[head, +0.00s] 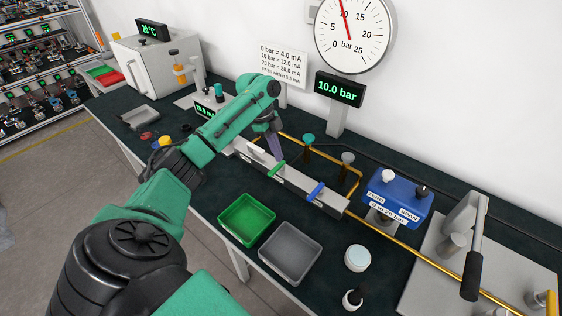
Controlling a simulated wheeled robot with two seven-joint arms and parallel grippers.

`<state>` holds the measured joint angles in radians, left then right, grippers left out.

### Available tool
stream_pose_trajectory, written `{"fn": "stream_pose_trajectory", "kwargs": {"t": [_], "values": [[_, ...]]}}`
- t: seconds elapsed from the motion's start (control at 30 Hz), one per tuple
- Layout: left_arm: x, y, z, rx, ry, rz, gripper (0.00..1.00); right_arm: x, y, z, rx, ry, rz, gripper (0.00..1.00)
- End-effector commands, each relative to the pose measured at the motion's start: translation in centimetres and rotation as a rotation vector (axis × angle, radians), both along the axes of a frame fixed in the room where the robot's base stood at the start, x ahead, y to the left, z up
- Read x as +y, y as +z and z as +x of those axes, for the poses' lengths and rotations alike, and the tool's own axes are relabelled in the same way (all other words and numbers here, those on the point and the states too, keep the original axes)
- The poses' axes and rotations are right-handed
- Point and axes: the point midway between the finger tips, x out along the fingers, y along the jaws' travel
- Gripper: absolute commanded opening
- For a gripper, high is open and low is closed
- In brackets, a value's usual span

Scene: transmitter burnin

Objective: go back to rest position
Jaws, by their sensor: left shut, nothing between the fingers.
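My left arm reaches from the lower left over the dark bench (330,256). My left gripper (275,152) hangs down behind the grey manifold bar (298,180), near its green lever (276,168). The fingers are small and partly hidden, and they appear shut and empty. My right gripper is not in view.
A green tray (247,240) and a grey tray (312,265) stand in front of the bar. A blue transmitter (397,203) and a lever press (463,240) are on the right. A white oven (150,65) stands at the back left. A gauge (351,35) hangs above.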

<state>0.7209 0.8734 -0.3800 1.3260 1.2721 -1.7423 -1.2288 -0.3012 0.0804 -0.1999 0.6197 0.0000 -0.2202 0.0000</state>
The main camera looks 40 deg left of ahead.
Motion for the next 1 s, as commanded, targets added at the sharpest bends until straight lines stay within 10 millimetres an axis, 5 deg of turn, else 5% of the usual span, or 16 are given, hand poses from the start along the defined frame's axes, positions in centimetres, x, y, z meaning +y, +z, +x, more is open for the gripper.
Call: {"fn": "stream_pose_trajectory", "kwargs": {"t": [0.67, 1.0], "values": [[0.4, 1.2, 0.0, 0.000, 0.000, 0.000, 0.00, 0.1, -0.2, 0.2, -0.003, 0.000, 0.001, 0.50], [0.4, 7.6, 0.0, 0.000, 0.000, 0.000, 0.00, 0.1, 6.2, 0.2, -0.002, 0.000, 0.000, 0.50]]}}
